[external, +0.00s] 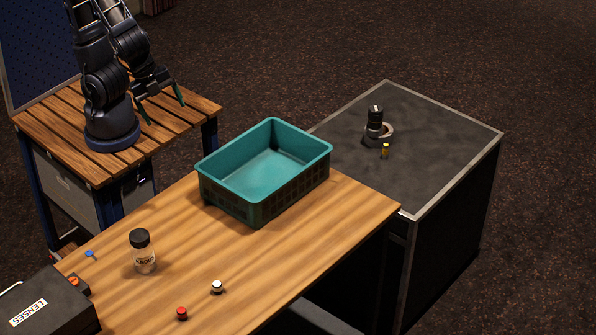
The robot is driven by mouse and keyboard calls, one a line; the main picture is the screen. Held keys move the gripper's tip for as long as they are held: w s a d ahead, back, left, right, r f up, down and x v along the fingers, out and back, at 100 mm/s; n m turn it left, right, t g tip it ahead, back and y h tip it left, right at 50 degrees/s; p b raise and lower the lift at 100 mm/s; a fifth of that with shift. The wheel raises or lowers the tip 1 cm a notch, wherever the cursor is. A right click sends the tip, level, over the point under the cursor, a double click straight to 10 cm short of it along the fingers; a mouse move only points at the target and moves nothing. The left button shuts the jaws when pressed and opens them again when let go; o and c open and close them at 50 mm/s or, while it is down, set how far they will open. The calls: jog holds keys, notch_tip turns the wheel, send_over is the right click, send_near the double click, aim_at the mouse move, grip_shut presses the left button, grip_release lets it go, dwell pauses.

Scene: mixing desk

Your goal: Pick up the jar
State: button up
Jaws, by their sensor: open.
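The jar (143,252) is clear with a black lid and printed lettering. It stands upright on the wooden desk at the lower left of the external view. My gripper (165,115) hangs at the end of my folded arm at the upper left, above the slatted wooden bench. Its fingers are open and spread, with nothing seen between them. It is well apart from the jar, further back and higher in the picture.
A teal crate (205,187), empty, stands on the desk (310,255). Near the jar are a blue pin (90,254), a red knob (182,313), a white knob (217,287) and a black LENSES case (45,300). A dark side table (440,145) holds small items.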

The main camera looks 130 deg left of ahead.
jog(key=w+d+f+m+h, duration=0.2)
jog(key=w+d+f+m, duration=0.3)
jog(key=w+d+f, duration=0.4)
jog(key=m+g+h, duration=0.2)
jog(key=m+h, duration=0.2)
jog(key=h, duration=0.1)
send_over(133, 236)
jog(key=a, duration=0.2)
jog(key=f, duration=0.7)
jog(key=shift+s+d, duration=0.2)
jog(key=shift+s, duration=0.05)
jog(key=shift+y, duration=0.3)
jog(key=shift+x, duration=2.2)
jog(key=shift+a+x, duration=0.15)
jog(key=shift+x, duration=0.9)
jog(key=shift+a+x, duration=0.2)
jog(key=shift+x, duration=1.95)
jog(key=c, duration=1.2)
jog(key=shift+o, duration=0.2)
